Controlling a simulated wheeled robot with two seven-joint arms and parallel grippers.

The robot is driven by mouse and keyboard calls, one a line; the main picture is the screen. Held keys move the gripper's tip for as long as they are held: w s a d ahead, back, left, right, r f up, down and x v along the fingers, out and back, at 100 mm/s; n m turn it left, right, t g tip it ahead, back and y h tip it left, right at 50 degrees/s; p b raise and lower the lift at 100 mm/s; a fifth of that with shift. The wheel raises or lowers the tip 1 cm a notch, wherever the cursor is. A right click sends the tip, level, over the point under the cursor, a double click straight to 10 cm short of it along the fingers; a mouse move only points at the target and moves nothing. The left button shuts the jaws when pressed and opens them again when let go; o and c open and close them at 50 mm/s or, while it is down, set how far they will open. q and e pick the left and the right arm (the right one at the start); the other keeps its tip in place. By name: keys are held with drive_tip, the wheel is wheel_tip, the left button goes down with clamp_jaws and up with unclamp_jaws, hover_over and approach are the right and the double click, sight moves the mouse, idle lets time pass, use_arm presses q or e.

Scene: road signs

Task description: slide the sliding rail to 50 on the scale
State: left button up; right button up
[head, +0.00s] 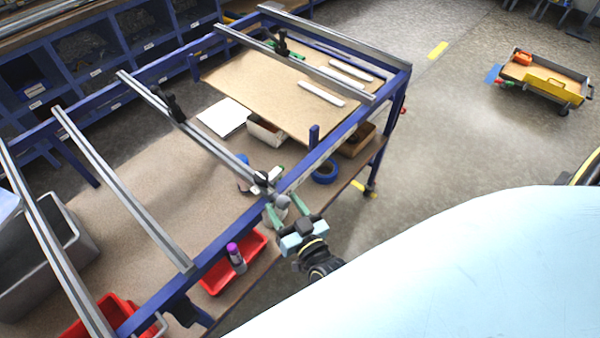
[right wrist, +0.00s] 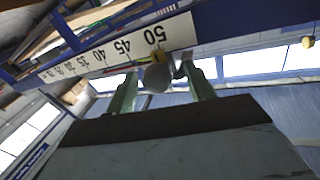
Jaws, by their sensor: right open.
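The sliding rail (head: 205,137) is a grey bar across the blue table frame, its near end at the frame's front edge. A grey round knob (right wrist: 158,78) shows at its end in the right wrist view, and in the head view (head: 281,201). The white scale (right wrist: 115,50) shows 50, 45, 40 and smaller numbers; the knob appears just beneath the 50, with a small yellow part above it. My right gripper (head: 285,207) is open, its green fingers on either side of the knob; I cannot tell whether they touch it. My left gripper is not in view.
Other grey rails (head: 122,187) cross the frame. Blue tape (head: 325,171) lies near the rail's end. A yellow cart (head: 545,83) stands at right; the floor between is open.

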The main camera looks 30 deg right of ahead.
drive_tip(key=s+b, duration=0.1)
drive_tip(key=s, duration=1.1)
drive_tip(key=shift+s, duration=0.1)
drive_tip(key=s+f+n+g+y+b, duration=0.1)
drive_tip(key=s+f+n+g+b, duration=0.2)
drive_tip(key=f, duration=1)
drive_tip(key=s+f+g+y+b, duration=0.1)
drive_tip(key=s+f+g+b, duration=0.3)
drive_tip(key=f, duration=1)
drive_tip(key=s+d+f+g+b, duration=0.1)
drive_tip(key=s+d+f+g, duration=0.1)
drive_tip(key=s+f, duration=0.3)
drive_tip(key=s+d+f+g+h+b, duration=0.1)
drive_tip(key=s+d+f+g, duration=0.1)
drive_tip(key=s+f+g, duration=0.2)
drive_tip(key=s+d+f+n+g+b, duration=0.1)
drive_tip(key=s+d+f+g, duration=0.1)
drive_tip(key=s+f+g, duration=0.2)
drive_tip(key=s+f, duration=0.3)
drive_tip(key=shift+s+d+f+h, duration=0.25)
drive_tip(key=shift+s+f+h, duration=0.05)
drive_tip(key=shift+s, duration=0.1)
drive_tip(key=shift+c, duration=0.2)
